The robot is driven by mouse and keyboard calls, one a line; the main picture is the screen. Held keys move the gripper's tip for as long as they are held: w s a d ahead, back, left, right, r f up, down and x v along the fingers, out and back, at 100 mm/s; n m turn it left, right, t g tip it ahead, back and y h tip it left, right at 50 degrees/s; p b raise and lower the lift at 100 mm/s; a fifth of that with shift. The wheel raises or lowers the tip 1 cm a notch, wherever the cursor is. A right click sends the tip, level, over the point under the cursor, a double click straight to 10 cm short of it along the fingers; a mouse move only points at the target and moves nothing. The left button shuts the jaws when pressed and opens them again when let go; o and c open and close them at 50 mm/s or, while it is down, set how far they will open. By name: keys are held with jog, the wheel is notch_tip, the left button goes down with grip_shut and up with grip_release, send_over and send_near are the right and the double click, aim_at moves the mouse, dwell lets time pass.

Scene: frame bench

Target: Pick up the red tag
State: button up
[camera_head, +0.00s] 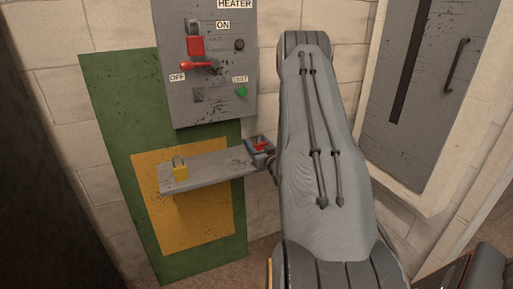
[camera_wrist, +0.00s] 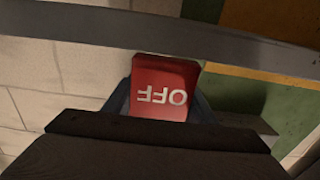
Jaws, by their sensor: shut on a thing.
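The red tag (camera_wrist: 160,88) fills the middle of the wrist view, with white "OFF" lettering upside down. My gripper (camera_wrist: 160,108) is shut on it, with a blue-grey finger at each side. The dark gripper body hides its lower part. In the head view my gripper (camera_head: 260,152) is at the right end of the grey shelf (camera_head: 218,163), and a little of the red tag (camera_head: 262,146) shows in it. I cannot tell whether the tag touches the shelf.
A yellow padlock (camera_head: 180,171) stands on the shelf's left part. Above is a grey heater panel (camera_head: 215,110) with a red lever (camera_head: 190,66), a red piece (camera_head: 195,46) above it and a green button (camera_head: 242,91). A grey door (camera_head: 425,90) is at the right.

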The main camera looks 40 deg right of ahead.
notch_tip(320, 180, up, 6)
jog(key=f+b, duration=0.1)
jog(key=b+v, duration=0.3)
jog(key=v, duration=1.6)
jog(key=shift+s+r, duration=0.3)
jog(key=shift+r, duration=0.25)
jog(key=shift+a, duration=0.1)
